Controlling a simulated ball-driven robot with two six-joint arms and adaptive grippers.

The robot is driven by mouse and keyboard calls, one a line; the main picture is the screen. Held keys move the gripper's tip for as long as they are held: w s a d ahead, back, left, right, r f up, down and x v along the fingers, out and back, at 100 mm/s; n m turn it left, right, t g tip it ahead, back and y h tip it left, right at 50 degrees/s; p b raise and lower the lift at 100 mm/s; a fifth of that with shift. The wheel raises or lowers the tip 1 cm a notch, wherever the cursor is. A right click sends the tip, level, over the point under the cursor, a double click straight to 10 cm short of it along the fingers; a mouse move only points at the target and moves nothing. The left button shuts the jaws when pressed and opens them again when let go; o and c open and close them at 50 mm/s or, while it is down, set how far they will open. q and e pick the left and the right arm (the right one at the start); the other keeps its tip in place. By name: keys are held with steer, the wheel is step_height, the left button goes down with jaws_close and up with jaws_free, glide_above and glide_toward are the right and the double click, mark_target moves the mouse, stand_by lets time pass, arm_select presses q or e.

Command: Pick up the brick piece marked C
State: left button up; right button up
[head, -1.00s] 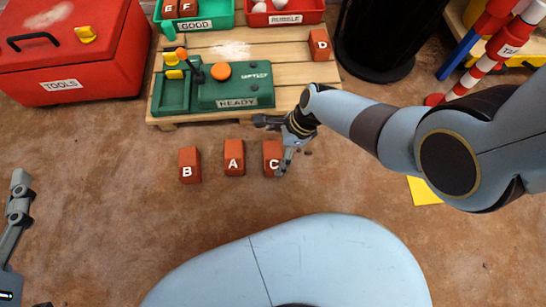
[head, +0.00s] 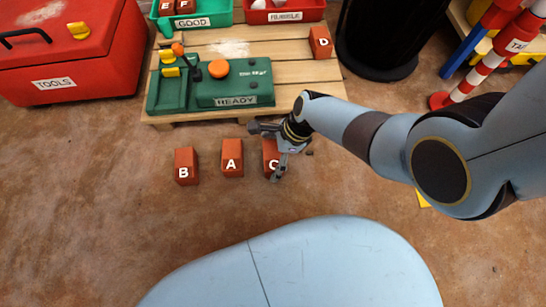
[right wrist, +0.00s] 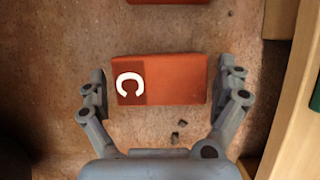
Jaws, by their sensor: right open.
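The brick piece marked C (head: 268,154) stands on the brown floor at the right end of a row, partly hidden by my right gripper (head: 279,170). In the right wrist view brick C (right wrist: 175,78) lies between the two open fingers of my right gripper (right wrist: 168,88). My left gripper is not in view.
A pallet (head: 300,98) behind the row carries a green tester (head: 235,88) labelled READY, and brick D (head: 321,43). Green and red bins (head: 222,18) stand at the back, a red toolbox (head: 75,65) at left. The floor left of brick B is clear.

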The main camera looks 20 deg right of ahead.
steer(key=c, duration=1.3)
steer(key=shift+c, duration=0.3)
